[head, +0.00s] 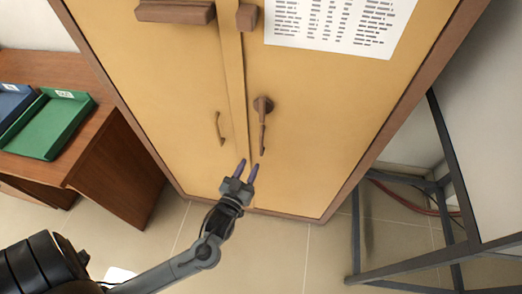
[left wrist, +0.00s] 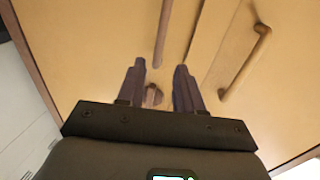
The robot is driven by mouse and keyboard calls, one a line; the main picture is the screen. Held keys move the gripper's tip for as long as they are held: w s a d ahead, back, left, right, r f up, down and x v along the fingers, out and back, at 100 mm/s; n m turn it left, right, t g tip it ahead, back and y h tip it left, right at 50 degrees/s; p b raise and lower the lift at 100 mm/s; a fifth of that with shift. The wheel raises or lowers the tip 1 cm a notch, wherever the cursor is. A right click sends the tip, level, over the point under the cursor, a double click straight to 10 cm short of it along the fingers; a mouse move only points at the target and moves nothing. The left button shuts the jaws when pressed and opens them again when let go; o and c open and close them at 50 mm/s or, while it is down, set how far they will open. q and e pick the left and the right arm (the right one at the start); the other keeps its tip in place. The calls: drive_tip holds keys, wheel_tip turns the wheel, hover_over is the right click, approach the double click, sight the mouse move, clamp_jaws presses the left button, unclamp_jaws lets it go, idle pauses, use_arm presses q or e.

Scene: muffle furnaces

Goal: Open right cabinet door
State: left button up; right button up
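The right cabinet door (head: 330,130) is yellow and looks closed. Its brown handle (head: 262,125) has a round knob on top and a thin bar hanging down. My left gripper (head: 247,167) is open in front of the doors, its two dark fingers pointing up just below this bar. In the left wrist view, a brown bar (left wrist: 163,35) lines up with the gap between my open fingers (left wrist: 160,70). I cannot tell whether the fingers touch anything. The left cabinet door (head: 170,85) has a curved handle (head: 219,128). My right gripper is out of view.
A wooden desk (head: 115,165) with a green tray (head: 47,125) and a blue tray (head: 12,103) stands at the left. A dark metal frame (head: 447,165) stands at the right. A printed sheet (head: 335,22) is on the right door. Tiled floor (head: 290,255) is clear in front.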

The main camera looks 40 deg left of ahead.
sight(261, 145)
use_arm(q)
drive_tip(key=b+x, duration=0.2)
drive_tip(key=x, duration=0.8)
drive_tip(key=shift+w+a+f, duration=0.1)
drive_tip(key=shift+w+a, duration=0.05)
drive_tip(key=shift+w, duration=0.25)
drive_tip(key=shift+c, duration=0.3)
clamp_jaws()
